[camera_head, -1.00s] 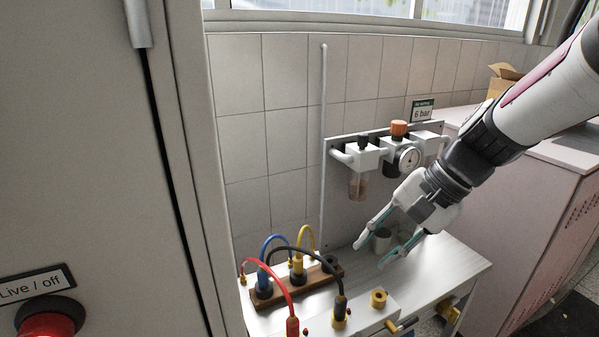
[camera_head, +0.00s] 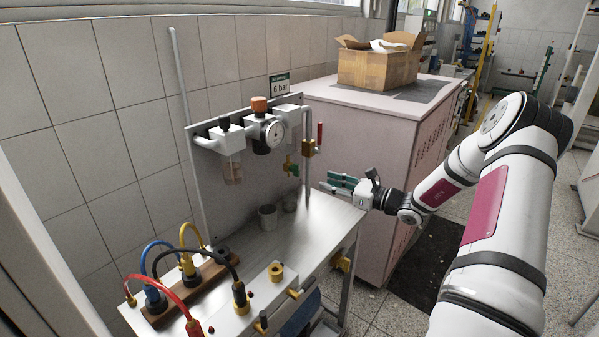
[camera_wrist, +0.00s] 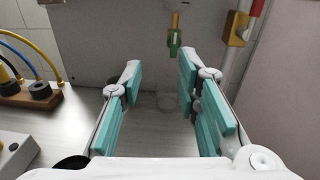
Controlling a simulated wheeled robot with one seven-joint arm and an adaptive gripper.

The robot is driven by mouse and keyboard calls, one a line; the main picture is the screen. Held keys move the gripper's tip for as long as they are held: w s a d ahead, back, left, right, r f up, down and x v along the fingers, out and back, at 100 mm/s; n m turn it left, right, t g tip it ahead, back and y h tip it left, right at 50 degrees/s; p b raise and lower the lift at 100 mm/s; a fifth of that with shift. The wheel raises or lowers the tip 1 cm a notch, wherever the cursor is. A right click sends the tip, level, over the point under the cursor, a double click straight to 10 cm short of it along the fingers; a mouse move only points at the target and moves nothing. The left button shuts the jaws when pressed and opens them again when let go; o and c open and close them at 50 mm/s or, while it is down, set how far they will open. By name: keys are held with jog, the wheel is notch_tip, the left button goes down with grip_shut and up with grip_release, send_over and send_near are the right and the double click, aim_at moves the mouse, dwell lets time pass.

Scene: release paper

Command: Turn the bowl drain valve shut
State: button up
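A vertical pipe with a brass, red-handled valve (camera_head: 309,147) stands just right of the green handle. Cabled plugs on a wooden block (camera_head: 190,290) are front left. A pink cabinet (camera_head: 385,135) stands behind my gripper.

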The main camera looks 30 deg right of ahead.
aim_at(299, 170)
jog(key=shift+m+t+h, duration=0.3)
jog(key=shift+m+t, duration=0.1)
jog(key=shift+m, duration=0.2)
jog(key=x, duration=0.4)
jog(key=d+x, duration=0.1)
jog(key=x, duration=0.3)
jog(key=f+x, duration=0.1)
jog(key=x, duration=0.4)
jog(key=shift+w+d, duration=0.3)
grip_shut()
